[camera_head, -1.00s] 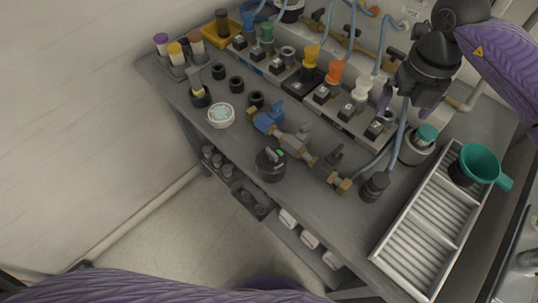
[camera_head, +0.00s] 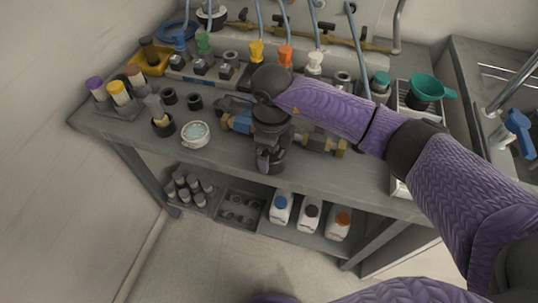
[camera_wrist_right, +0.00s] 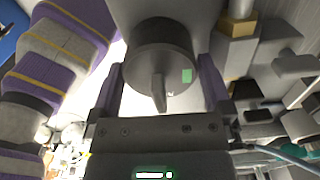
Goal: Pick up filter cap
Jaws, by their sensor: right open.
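The filter cap (camera_wrist_right: 161,55) is a dark round cap with a raised grip bar and a small green mark. In the right wrist view it lies between the two fingers of my right gripper, with gaps on both sides. In the head view the cap is mostly hidden behind my right gripper (camera_head: 268,155), which points down over the front middle of the bench. The right gripper is open and holds nothing. My left gripper is not in view.
A round white dish (camera_head: 195,134) stands to the left on the grey bench (camera_head: 225,160). A teal funnel (camera_head: 432,86) is at the right. Bottles (camera_head: 310,214) stand on the shelf below.

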